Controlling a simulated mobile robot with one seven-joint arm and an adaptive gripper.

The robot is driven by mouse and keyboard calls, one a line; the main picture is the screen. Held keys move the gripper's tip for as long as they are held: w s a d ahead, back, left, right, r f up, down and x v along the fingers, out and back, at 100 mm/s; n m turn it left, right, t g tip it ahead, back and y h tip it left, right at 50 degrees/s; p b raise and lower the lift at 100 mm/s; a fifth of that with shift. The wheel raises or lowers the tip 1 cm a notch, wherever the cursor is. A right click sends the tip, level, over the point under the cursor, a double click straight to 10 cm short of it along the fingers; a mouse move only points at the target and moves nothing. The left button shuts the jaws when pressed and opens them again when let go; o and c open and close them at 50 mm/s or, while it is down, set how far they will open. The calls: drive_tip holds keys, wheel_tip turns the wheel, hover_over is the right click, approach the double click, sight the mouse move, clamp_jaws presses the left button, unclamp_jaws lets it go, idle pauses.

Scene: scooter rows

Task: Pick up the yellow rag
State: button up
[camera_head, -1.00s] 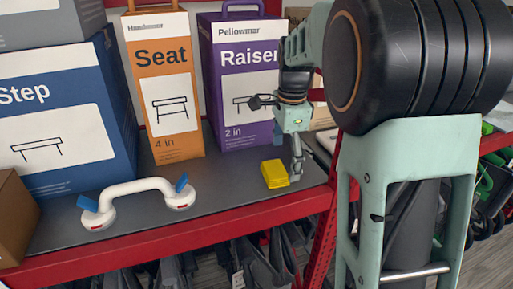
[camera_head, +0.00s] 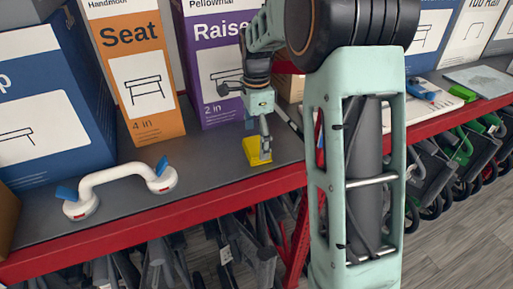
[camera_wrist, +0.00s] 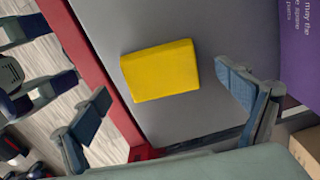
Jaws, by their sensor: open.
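The yellow rag (camera_head: 257,151) is a folded block lying on the grey shelf (camera_head: 215,167), near its red front edge. In the wrist view the yellow rag (camera_wrist: 161,71) lies ahead of and between the two spread blue-grey fingers. My gripper (camera_head: 262,140) hangs over the rag from above and covers part of it in the head view. In the wrist view my gripper (camera_wrist: 160,115) is open and empty; one finger is over the shelf, the other out past the red edge. I cannot tell how high the fingertips are.
A purple Raiser box (camera_head: 215,80) and an orange Seat box (camera_head: 140,70) stand behind. A blue Step box (camera_head: 55,110) is at left. A white grab handle (camera_head: 120,180) lies on the shelf. Folded scooters or walkers (camera_head: 465,150) stand below the red rail (camera_head: 150,220).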

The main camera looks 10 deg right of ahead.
wheel_tip(320, 180, down, 2)
drive_tip(key=shift+f, duration=0.1)
drive_tip(key=c, duration=1.2)
drive_tip(key=shift+o, duration=0.2)
drive_tip(key=shift+r, duration=0.7)
drive_tip(key=s+r, duration=0.1)
drive_tip(key=r, duration=0.1)
drive_tip(key=s+d+r+b, duration=0.1)
drive_tip(key=s+r, duration=0.1)
drive_tip(key=r, duration=0.1)
drive_tip(key=s+r, duration=0.1)
drive_tip(key=r, duration=0.1)
drive_tip(key=shift+s+d+r, duration=0.15)
drive_tip(key=shift+d+r, duration=0.05)
drive_tip(key=shift+d, duration=0.2)
drive_tip(key=s+d+r+b, duration=0.2)
drive_tip(key=s+d+r, duration=0.1)
drive_tip(key=s, duration=0.5)
drive_tip(key=shift+s+r, duration=0.4)
drive_tip(key=shift+r, duration=0.25)
drive_tip(key=shift+d, duration=0.1)
